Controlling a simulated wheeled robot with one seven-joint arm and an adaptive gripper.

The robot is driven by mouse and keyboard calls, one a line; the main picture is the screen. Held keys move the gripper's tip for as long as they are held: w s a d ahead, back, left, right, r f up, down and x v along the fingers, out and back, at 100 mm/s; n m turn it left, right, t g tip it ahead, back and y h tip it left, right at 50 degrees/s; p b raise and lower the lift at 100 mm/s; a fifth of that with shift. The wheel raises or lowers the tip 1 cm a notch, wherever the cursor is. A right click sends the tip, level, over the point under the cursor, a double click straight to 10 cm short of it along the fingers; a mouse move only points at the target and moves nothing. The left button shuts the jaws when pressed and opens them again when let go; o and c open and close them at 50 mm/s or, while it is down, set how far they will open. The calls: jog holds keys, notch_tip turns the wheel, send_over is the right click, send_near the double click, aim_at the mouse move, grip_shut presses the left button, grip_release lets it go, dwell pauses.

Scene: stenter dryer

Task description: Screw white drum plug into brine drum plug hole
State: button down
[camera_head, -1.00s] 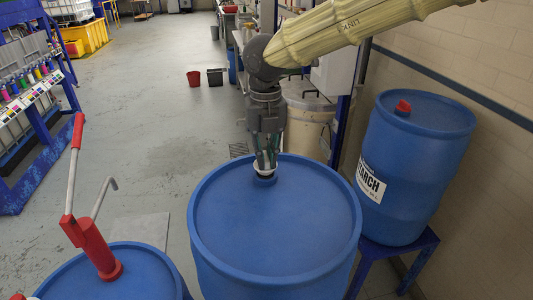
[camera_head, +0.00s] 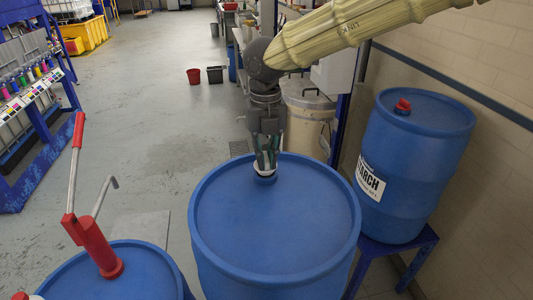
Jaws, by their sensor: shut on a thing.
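The blue brine drum (camera_head: 275,235) stands upright at the front centre. Its plug hole collar (camera_head: 264,180) is a raised blue ring near the far rim of the lid. My gripper (camera_head: 265,165) points down over this collar and is shut on the white drum plug (camera_head: 265,173). Only a small part of the white plug shows between the fingertips. It sits at the top of the collar; I cannot tell how deep it is in the hole or whether its threads engage.
A drum with a red hand pump (camera_head: 100,250) stands at the front left. A beige bin (camera_head: 308,122) is behind the brine drum.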

jog(key=shift+f, duration=0.8)
dwell(0.4)
jog(key=m, duration=0.5)
jog(key=shift+a, duration=0.15)
jog(key=shift+m, duration=0.4)
jog(key=m, duration=0.4)
jog(key=shift+a, duration=0.1)
jog(key=shift+m, duration=0.4)
